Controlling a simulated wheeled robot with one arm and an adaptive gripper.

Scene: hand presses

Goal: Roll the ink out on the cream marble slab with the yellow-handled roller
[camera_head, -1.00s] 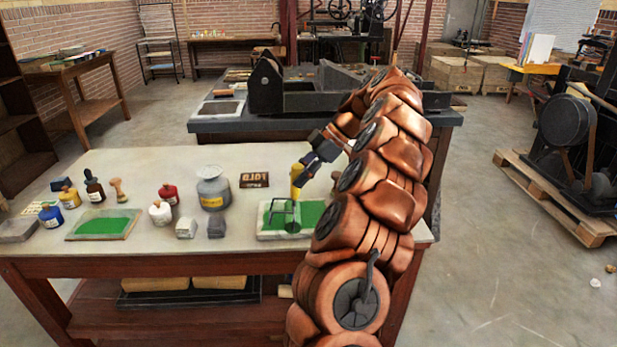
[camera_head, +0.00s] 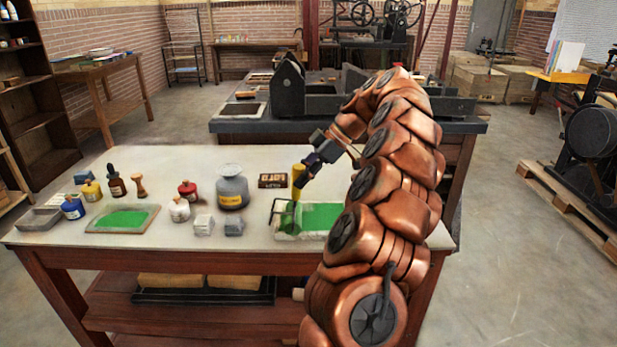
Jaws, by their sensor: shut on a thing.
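The yellow-handled roller (camera_head: 298,180) stands upright with its handle up, at the left end of a pale slab (camera_head: 283,236). Green ink (camera_head: 320,216) covers much of that slab's top. The roller's lower end is at the slab's left edge and looks green; I cannot tell whether it touches the surface. My gripper (camera_head: 304,174) is shut on the yellow handle, from the right. My arm hides the slab's right end. A second slab (camera_head: 92,226), also with green ink on it, lies farther left on the table. I cannot tell clearly which slab is cream marble.
Ink bottles (camera_head: 180,209), a large grey jar (camera_head: 232,190), two small blocks (camera_head: 204,225) and a type block (camera_head: 272,181) stand left of the roller. A grey tray (camera_head: 38,220) is at the far left. The table front (camera_head: 200,255) is clear. A hand press (camera_head: 290,92) stands behind.

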